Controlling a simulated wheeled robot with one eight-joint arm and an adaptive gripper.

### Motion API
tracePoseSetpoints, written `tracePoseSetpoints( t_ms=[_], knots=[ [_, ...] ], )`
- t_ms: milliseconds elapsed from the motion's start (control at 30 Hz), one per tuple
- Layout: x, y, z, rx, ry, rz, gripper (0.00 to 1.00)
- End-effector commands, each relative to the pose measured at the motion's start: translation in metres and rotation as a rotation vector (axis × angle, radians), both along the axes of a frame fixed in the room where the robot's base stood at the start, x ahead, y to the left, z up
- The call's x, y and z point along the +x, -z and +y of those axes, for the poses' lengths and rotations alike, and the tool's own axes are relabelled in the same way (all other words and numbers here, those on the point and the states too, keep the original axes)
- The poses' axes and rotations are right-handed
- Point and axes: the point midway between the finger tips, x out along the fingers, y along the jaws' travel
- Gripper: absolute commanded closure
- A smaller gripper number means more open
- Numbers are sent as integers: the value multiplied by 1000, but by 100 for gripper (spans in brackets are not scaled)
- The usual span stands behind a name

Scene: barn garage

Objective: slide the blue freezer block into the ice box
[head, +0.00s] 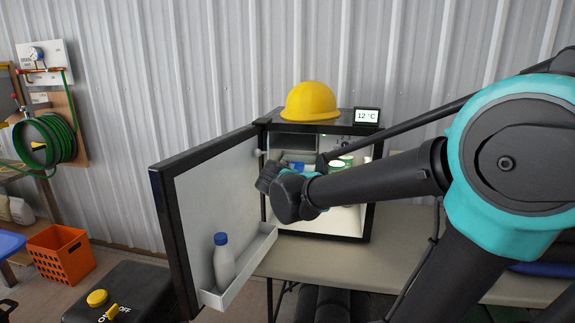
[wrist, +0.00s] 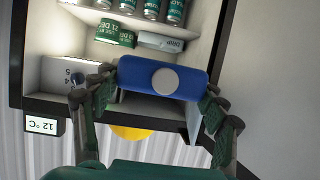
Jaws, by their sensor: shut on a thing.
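The blue freezer block (wrist: 135,72), with a pale round spot on its face, is held across between both fingers of my gripper (wrist: 162,84) in the wrist view. In the head view a bit of blue (head: 297,165) shows beyond my gripper, at the open front of the fridge (head: 368,204). The ice box (head: 297,141) appears as a dark compartment at the fridge's upper left. In the wrist view, which is upside down, the block covers most of that area; a grey flap-like panel (wrist: 194,122) shows beside it. I cannot tell whether the block touches the ice box.
The fridge door (head: 208,205) stands open at left, with a blue-capped bottle (head: 223,260) in its shelf. A yellow helmet (head: 310,102) and temperature display (head: 367,116) are on top.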

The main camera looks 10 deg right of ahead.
Motion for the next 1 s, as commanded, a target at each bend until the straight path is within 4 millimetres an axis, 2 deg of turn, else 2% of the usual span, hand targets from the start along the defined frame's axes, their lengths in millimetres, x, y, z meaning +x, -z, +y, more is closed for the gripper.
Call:
tracePoseSetpoints(
  t_ms=[33,100,300,467,1000],
  knots=[
    [-3,-13,2,-3,12,0,79],
    [-7,-28,3,-1,30,0,79],
    [-12,-50,6,0,53,0,79],
    [-9,-52,4,0,56,0,79],
    [22,-50,-6,1,56,1,79]
  ],
)
